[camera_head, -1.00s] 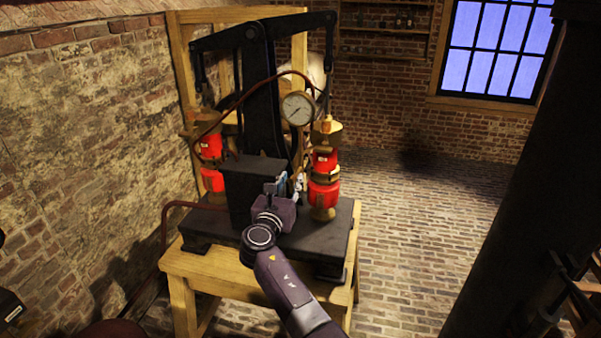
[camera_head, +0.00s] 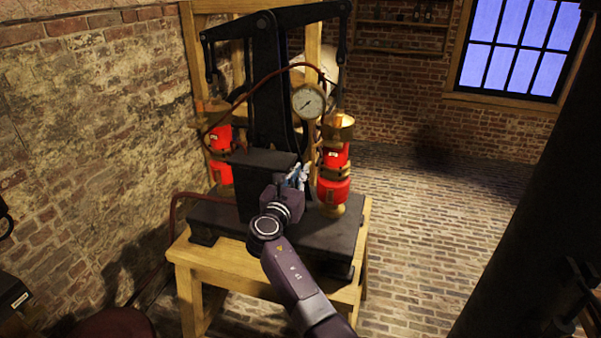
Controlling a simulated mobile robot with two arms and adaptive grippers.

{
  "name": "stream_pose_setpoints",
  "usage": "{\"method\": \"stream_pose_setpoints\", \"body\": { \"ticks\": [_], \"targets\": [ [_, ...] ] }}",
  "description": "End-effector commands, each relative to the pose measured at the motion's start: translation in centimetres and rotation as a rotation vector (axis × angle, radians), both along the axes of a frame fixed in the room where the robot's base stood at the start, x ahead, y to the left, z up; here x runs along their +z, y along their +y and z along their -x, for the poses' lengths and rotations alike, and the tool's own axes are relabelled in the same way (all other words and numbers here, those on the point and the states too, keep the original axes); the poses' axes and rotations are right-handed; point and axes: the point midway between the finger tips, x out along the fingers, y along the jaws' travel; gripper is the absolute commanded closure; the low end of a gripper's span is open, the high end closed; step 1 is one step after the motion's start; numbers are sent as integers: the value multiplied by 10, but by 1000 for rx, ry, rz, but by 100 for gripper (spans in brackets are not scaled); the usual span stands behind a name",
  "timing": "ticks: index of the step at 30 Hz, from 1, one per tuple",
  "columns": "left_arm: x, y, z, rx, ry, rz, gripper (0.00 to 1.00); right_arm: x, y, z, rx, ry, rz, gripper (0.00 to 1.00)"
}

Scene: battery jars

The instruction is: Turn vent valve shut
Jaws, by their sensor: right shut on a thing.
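A black pump machine (camera_head: 269,95) with a rocking beam stands on a wooden bench. My right gripper (camera_head: 300,177) is at its front, between the black box (camera_head: 262,171) and the right red-and-brass cylinder (camera_head: 334,185). Its fingers are shut on a small part there, which I take to be the vent valve. The fingers and wrist hide most of that part, so its angle cannot be read. A round white gauge (camera_head: 308,101) sits just above. My left gripper is not in view.
A second red cylinder (camera_head: 221,170) stands at the machine's left. Brown hoses run by the gauge and down the left side. The wooden bench (camera_head: 215,269) stands near a brick wall; the brick floor at right is open, bordered by a dark column (camera_head: 535,200).

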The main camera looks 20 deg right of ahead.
Motion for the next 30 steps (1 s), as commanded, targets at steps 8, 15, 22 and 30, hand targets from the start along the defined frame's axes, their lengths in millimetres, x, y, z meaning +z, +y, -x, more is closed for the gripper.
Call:
{"method": "stream_pose_setpoints", "body": {
  "ticks": [8, 15, 22, 30],
  "targets": [
    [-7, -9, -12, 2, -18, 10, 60, -3, -3, 1, -1, -43, -63, 100],
    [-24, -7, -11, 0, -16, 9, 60, -5, -7, 3, -1, -141, -208, 100],
    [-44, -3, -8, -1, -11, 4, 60, -8, -11, 6, 0, -263, -388, 100],
    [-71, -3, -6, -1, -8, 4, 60, -12, -15, 9, 1, -407, -603, 100]
  ]
}}
